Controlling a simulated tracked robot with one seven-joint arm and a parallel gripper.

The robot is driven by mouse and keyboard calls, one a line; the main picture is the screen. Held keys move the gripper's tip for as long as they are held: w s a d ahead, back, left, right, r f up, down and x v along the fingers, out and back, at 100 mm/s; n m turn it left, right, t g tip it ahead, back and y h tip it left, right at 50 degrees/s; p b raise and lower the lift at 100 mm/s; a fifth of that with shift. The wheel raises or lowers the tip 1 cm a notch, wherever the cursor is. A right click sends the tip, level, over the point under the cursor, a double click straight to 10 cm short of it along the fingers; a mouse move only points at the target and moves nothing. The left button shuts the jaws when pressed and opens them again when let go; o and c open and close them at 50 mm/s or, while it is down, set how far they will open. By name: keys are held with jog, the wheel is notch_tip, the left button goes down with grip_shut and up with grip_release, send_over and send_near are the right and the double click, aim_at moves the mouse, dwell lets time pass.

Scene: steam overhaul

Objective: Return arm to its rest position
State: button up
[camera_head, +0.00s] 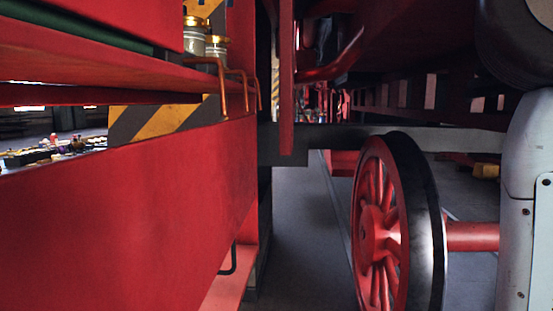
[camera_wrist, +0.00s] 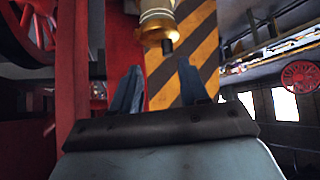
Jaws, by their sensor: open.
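My gripper (camera_wrist: 160,88) shows in the wrist view with its two blue-grey fingers apart and nothing between them. Beyond the fingertips, near the top, is a pale jar-like fitting with a brass-coloured end (camera_wrist: 157,25). I cannot tell how far it is from the fingers. Part of my arm (camera_head: 525,210) stands at the right edge of the head view. My gripper does not show in the head view.
A large red panel (camera_head: 130,220) fills the left of the head view, with two brass-topped jars (camera_head: 205,42) above it and copper-coloured pipes beside them. A red spoked wheel (camera_head: 378,230) stands right of centre. Grey floor (camera_head: 300,240) lies clear between panel and wheel.

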jog(key=s+d+f+m+g+h, duration=0.1)
jog(key=s+d+f+m+h, duration=0.15)
jog(key=d+f, duration=2.05)
jog(key=s+d+f, duration=0.3)
jog(key=d+f, duration=0.1)
jog(key=f, duration=0.3)
jog(key=s+d+f+m+g, duration=0.1)
jog(key=s+d+f, duration=0.3)
jog(key=f, duration=0.4)
jog(key=s+d+f+m, duration=0.1)
jog(key=s+d+f, duration=0.3)
jog(key=f, duration=0.4)
jog(key=shift+s+d+g+h, duration=0.25)
jog(key=shift+d+g+h, duration=0.1)
jog(key=shift+d, duration=0.3)
jog(key=shift+f, duration=0.1)
